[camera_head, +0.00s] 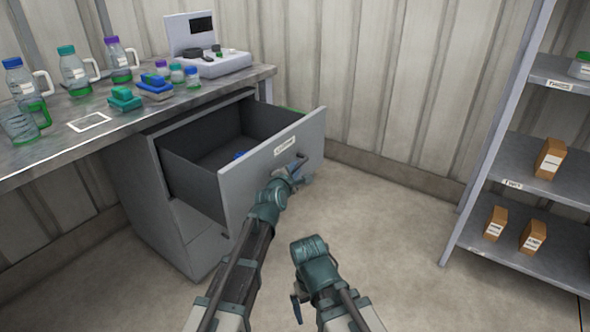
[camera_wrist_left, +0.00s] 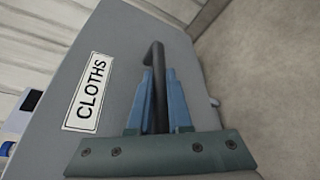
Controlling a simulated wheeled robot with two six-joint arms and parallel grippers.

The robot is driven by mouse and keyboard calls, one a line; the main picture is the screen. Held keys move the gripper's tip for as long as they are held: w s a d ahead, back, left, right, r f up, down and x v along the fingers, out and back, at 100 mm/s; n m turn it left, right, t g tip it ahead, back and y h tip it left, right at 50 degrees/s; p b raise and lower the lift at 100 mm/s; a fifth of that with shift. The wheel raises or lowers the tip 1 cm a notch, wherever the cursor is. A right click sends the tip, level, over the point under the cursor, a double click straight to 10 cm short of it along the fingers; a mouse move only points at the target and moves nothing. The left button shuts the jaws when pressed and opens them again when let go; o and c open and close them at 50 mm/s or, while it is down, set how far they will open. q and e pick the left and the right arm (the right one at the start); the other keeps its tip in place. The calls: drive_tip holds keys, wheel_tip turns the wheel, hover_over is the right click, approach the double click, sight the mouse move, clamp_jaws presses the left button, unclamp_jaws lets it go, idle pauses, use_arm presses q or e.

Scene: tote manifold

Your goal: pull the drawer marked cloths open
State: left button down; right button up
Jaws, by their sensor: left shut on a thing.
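The drawer marked cloths (camera_head: 240,195) is the top drawer of a grey cabinet under the bench, and it stands well open. Inside it a small blue item (camera_head: 239,155) lies on the floor of the drawer, and a bit of green shows near its far right corner. The label reads CLOTHS in the left wrist view (camera_wrist_left: 90,92). My left gripper (camera_head: 294,172) is at the drawer front, shut on the dark bar handle (camera_wrist_left: 156,65), with its blue fingers (camera_wrist_left: 154,100) on either side of it. My right arm is low in the middle of the head view; its fingertips do not show clearly.
The bench (camera_head: 60,150) carries several bottles, small jars, blue and green items and a white device (camera_head: 220,62). A lower drawer (camera_head: 205,250) is shut. A shelf rack (camera_head: 500,190) with brown boxes stands at the right. The floor between is clear.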

use_arm(q)
drive_tip(key=c, duration=0.8)
unclamp_jaws()
drive_tip(key=shift+c, duration=0.2)
drive_tip(key=p+v, duration=0.3)
drive_tip(key=v, duration=1.1)
drive_tip(key=shift+w, duration=0.1)
